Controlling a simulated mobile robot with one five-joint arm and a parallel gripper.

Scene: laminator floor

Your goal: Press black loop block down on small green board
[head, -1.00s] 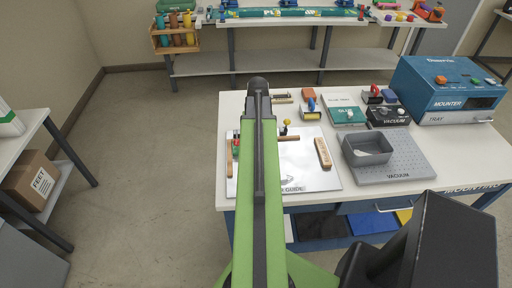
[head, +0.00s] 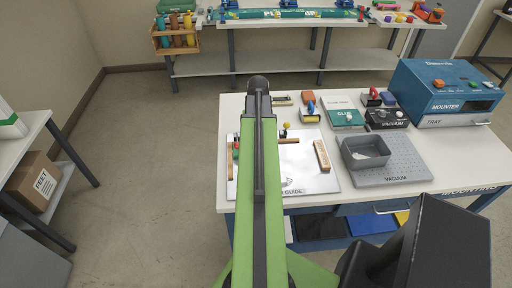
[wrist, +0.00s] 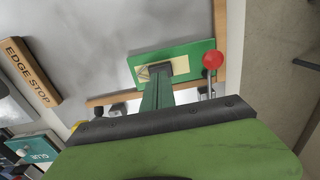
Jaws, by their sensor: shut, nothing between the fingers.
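The small green board (wrist: 200,52) lies at the top middle of the wrist view, with a cream patch on it, inside a wooden-edged corner of the metal plate. My gripper (wrist: 160,72) is shut and points down at the cream patch, its tip over or touching it. A dark shape shows at the tip; I cannot tell whether it is the black loop block or finger pads. In the head view my arm hides the gripper and most of the board; a bit of green (head: 236,155) shows left of it.
A red-knobbed lever (wrist: 212,61) stands close right of the gripper. A yellow-knobbed post (head: 287,125) and the wooden edge stop (head: 322,155) stand on the metal plate (head: 305,178). A grey bin (head: 366,152) sits on the vacuum plate at right. The plate's middle is clear.

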